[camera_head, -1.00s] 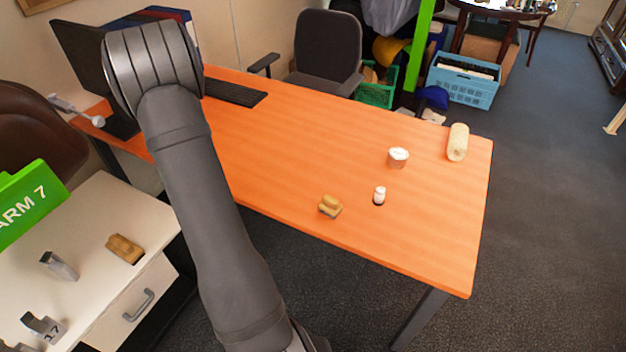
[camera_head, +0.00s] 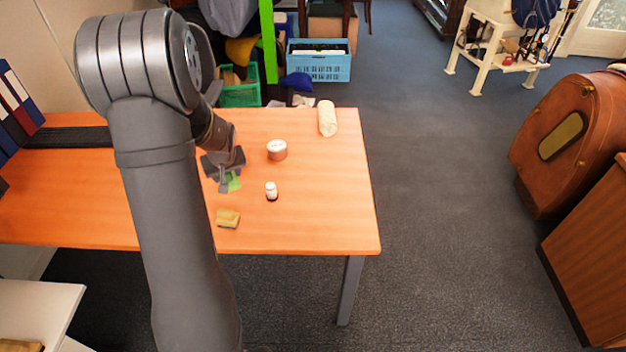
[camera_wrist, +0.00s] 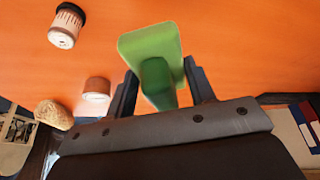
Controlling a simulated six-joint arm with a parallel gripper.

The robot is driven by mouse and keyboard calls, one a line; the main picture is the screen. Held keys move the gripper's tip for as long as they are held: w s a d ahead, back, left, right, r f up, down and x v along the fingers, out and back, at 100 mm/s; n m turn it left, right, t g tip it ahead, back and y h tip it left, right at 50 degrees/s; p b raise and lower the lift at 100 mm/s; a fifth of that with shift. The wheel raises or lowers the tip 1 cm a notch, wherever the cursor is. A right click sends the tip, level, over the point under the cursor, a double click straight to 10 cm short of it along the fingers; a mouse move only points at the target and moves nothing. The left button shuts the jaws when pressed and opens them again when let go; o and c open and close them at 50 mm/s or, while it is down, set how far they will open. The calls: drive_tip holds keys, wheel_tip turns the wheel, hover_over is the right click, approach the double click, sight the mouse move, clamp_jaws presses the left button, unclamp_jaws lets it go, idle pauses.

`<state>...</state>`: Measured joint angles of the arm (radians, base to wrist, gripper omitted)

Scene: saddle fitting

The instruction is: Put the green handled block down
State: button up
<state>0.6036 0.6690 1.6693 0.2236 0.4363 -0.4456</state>
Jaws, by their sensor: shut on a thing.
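The green handled block (camera_head: 234,182) is in my gripper (camera_head: 223,182), over the orange table (camera_head: 310,215) in the head view. In the wrist view the green block (camera_wrist: 150,43) shows its flat broad part beyond the fingertips. Its darker handle sits between the two fingers of my gripper (camera_wrist: 160,82), which are shut on it. I cannot tell whether the block touches the table or hangs just above it. My arm covers part of the table to the left.
Close by stand a small white bottle (camera_head: 271,191), a round tin (camera_head: 277,150) and a yellowish block (camera_head: 228,218). A cream roll (camera_head: 327,119) lies near the far right corner. A keyboard (camera_head: 70,138) lies at the left.

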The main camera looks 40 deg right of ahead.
drive_tip(key=s+d+r+m+g+h, duration=0.15)
drive_tip(key=s+d+m, duration=0.35)
drive_tip(key=s+d, duration=1.9)
hover_over(316, 177)
drive_tip(key=s+a, duration=0.1)
drive_tip(key=s, duration=0.1)
drive_tip(key=shift+t, duration=0.25)
drive_tip(key=f, duration=0.6)
drive_tip(key=shift+w+f, duration=0.2)
drive_tip(key=shift+w, duration=0.05)
drive_tip(key=shift+w+f, duration=0.1)
drive_tip(key=shift+f, duration=1.95)
drive_tip(key=shift+f, duration=0.15)
drive_tip(key=o, duration=1)
